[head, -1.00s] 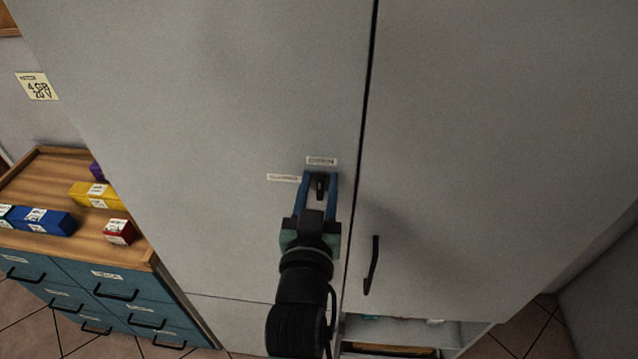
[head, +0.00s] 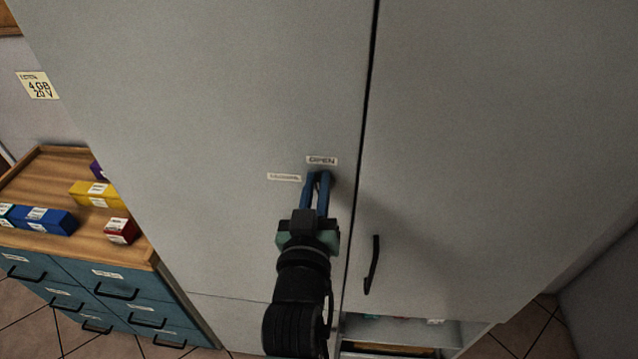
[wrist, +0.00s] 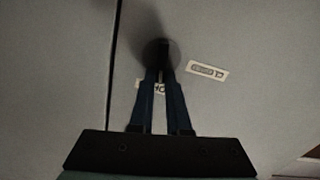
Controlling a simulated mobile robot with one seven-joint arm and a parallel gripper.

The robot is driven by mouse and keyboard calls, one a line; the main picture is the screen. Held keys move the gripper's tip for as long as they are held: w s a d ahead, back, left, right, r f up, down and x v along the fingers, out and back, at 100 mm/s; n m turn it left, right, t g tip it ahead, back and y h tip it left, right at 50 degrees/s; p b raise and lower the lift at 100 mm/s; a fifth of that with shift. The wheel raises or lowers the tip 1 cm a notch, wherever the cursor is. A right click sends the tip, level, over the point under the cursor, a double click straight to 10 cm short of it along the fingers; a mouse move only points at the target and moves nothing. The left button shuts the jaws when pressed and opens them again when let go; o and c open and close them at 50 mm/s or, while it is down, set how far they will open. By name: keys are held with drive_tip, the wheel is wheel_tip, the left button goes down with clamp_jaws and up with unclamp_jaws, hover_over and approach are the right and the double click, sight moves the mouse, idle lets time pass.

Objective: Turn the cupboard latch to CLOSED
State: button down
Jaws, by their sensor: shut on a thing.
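The cupboard latch (wrist: 164,47) is a small dark knob on a round base on the left door, near the seam between the doors. In the wrist view its bar points roughly along my fingers. An OPEN label (head: 322,160) sits just above the latch in the head view, and a second label (head: 284,177), too blurred to read there, sits to its left. My gripper (head: 318,175) is shut on the latch, with its two blue fingers close together at it. In the head view the fingers hide most of the latch.
A black door handle (head: 372,265) is on the right door, right of my arm. A drawer unit (head: 75,262) with coloured boxes on its wooden top stands at the left. An open shelf (head: 400,333) shows below the right door. The upper doors are clear.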

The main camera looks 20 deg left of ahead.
drive_tip(key=shift+s+a+f+n+p, duration=0.1)
drive_tip(key=shift+a+f+n+p, duration=0.4)
drive_tip(key=shift+n, duration=2.1)
drive_tip(key=shift+s+f+n+p, duration=0.15)
drive_tip(key=shift+n+p, duration=0.7)
drive_tip(key=shift+n, duration=1.75)
drive_tip(key=shift+a+f+n+p, duration=0.3)
drive_tip(key=shift+n+p, duration=0.35)
drive_tip(key=shift+n, duration=1.95)
drive_tip(key=shift+f, duration=0.1)
drive_tip(key=c, duration=0.9)
unclamp_jaws()
